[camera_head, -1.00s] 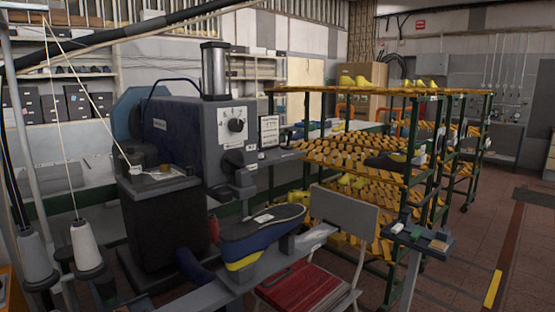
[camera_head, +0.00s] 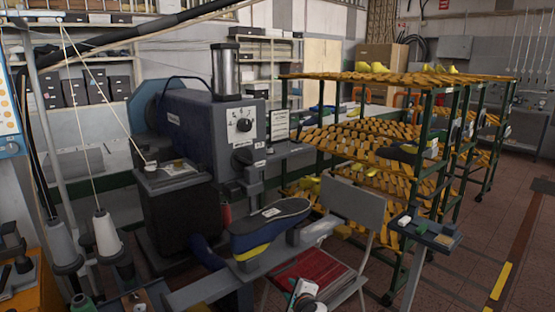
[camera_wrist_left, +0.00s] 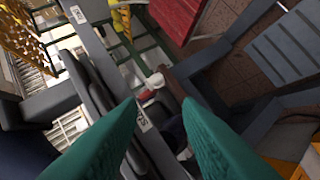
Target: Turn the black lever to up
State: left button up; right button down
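The blue-grey machine (camera_head: 195,130) stands left of centre in the head view. Its front has a white dial with a black pointer knob (camera_head: 244,125) and a dark round knob (camera_head: 243,157) below it. I cannot tell which part is the black lever, nor its position. My left gripper (camera_wrist_left: 159,100) shows in the left wrist view as two green fingers, spread apart with nothing held between them. A pale piece, probably part of my left arm, shows at the bottom of the head view, well below the dial. My right gripper is not in view.
A blue-and-yellow shoe last piece (camera_head: 262,230) sits on a grey arm before the machine. A chair with a red seat (camera_head: 308,275) stands close in front. A rack (camera_head: 428,150) of shoe lasts fills the right. Thread cones (camera_head: 106,235) stand at left.

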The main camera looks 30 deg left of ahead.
pick_arm(q)
notch_tip(320, 180, up, 21)
jog(key=w+a+n+y+p, duration=0.1)
jog(key=w+a+y+p, duration=0.1)
jog(key=a+y, duration=0.15)
jog(key=n+g+y+p, duration=0.2)
jog(key=g+y, duration=0.1)
jog(key=y, duration=0.1)
send_near(245, 162)
jog(key=p+x, duration=0.2)
jog(key=x, duration=0.5)
jog(key=shift+w+a+r+p, duration=0.1)
jog(key=shift+a+r+p, duration=0.05)
jog(key=shift+a+p, duration=0.15)
jog(key=shift+w+a+t, duration=0.3)
jog(key=shift+a+t, duration=0.1)
jog(key=shift+a, duration=0.2)
jog(key=shift+c, duration=0.3)
grip_shut()
